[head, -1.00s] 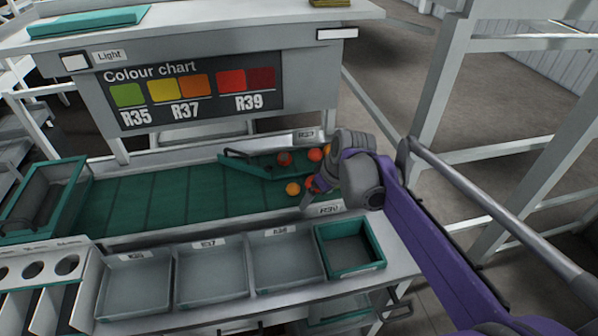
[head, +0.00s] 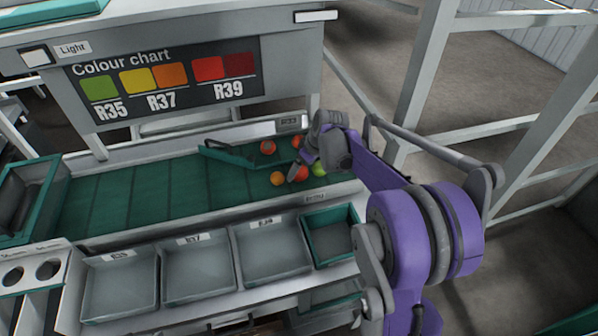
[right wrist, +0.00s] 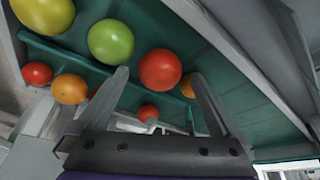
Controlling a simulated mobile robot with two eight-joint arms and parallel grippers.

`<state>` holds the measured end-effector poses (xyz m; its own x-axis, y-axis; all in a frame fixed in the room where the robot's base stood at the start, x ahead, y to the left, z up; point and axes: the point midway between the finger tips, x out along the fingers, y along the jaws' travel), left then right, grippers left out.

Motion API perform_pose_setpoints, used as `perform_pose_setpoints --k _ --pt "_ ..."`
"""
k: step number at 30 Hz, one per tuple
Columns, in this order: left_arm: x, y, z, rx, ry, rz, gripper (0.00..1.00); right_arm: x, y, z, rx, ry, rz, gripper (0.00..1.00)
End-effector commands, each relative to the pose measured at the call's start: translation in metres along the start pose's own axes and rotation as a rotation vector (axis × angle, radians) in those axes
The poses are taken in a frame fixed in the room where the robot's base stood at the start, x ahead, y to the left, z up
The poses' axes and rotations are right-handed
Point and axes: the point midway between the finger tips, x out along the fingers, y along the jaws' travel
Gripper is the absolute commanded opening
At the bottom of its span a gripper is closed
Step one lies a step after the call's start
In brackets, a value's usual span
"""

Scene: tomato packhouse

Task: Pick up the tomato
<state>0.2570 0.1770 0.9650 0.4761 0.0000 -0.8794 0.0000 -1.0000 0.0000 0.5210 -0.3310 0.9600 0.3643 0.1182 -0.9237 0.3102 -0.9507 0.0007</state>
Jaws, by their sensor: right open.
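Several tomatoes lie at the right end of the green belt. In the head view I see a red tomato (head: 267,147) at the back, an orange tomato (head: 278,179) at the front, and a red tomato (head: 301,174) and a green tomato (head: 319,169) by my right gripper (head: 297,169). In the right wrist view my right gripper (right wrist: 158,74) is open and empty. A large red tomato (right wrist: 160,69) appears between its fingertips, with a green tomato (right wrist: 111,41) to the left. I cannot tell whether a finger touches one. My left gripper is not in view.
A slanted green guide bar (head: 236,157) crosses the belt (head: 150,191) left of the tomatoes. Grey trays (head: 200,262) and a green-rimmed tray (head: 331,234) line the front. The belt's left part is clear. White frame posts stand at right.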

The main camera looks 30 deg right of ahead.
Motion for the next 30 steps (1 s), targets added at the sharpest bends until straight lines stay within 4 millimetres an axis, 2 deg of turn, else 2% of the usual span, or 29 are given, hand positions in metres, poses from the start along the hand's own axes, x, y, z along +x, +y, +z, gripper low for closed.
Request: perform_pose_setpoints --k 4,11,12,21,30 --pt "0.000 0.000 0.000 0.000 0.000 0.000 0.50 0.015 0.000 0.000 0.001 0.000 0.000 1.00" --pt "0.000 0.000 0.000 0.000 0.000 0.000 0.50 0.018 0.000 0.000 0.001 0.000 0.000 1.00" --pt "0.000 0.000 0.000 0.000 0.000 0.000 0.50 0.018 0.000 0.000 0.001 0.000 0.000 0.98" --pt "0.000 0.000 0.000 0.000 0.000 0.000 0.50 0.017 0.000 0.000 0.001 0.000 0.000 0.46" --pt "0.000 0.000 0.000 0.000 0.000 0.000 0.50 0.011 0.000 -0.002 0.001 0.000 0.000 0.46"
